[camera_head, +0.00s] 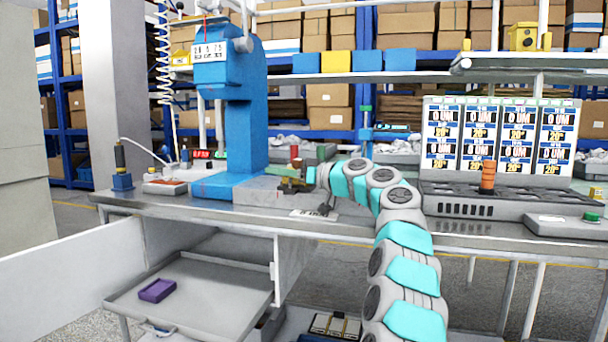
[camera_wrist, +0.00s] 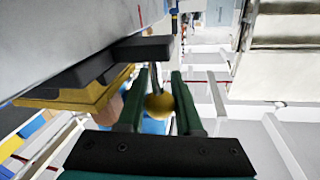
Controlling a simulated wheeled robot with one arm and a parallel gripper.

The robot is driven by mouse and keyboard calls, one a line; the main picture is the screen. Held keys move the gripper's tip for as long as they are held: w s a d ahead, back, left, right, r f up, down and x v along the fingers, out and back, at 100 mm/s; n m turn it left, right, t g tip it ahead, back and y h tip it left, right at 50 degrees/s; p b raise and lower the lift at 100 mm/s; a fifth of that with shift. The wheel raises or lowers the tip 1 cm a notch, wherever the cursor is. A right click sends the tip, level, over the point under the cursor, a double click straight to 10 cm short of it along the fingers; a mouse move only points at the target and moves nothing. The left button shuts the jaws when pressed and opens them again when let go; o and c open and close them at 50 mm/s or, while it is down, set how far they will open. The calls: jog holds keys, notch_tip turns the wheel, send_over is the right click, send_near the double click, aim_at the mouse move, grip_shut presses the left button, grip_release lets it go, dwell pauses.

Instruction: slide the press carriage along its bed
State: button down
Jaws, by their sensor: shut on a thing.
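The blue press (camera_head: 228,110) stands on the bench with its grey bed (camera_head: 262,191) running right from its base. The small brass-and-dark press carriage (camera_head: 291,186) sits at the bed's right end. My gripper (camera_head: 310,176) reaches it from the right, with the arm partly hiding that end. In the wrist view, my gripper (camera_wrist: 161,88) has its two green fingers either side of a round brass knob (camera_wrist: 159,106), shut on it. The yellow plate and dark blocks of the carriage (camera_wrist: 85,98) show to the left of the fingers.
A tester rack (camera_head: 497,140) with several displays stands right, behind an orange knob (camera_head: 488,175). A small box with a green button (camera_head: 591,216) lies far right. A white tag (camera_head: 314,213) is at the bench's front edge.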

jog(key=shift+s+a+x, duration=0.1)
jog(key=shift+s+x, duration=0.1)
jog(key=shift+x, duration=0.9)
jog(key=shift+s+a+x, duration=0.1)
jog(key=shift+s+x, duration=0.1)
jog(key=shift+x, duration=0.9)
jog(key=c, duration=0.9)
grip_release()
jog(key=shift+o, duration=0.2)
jog(key=shift+b+v, duration=1.25)
jog(key=shift+v, duration=2.65)
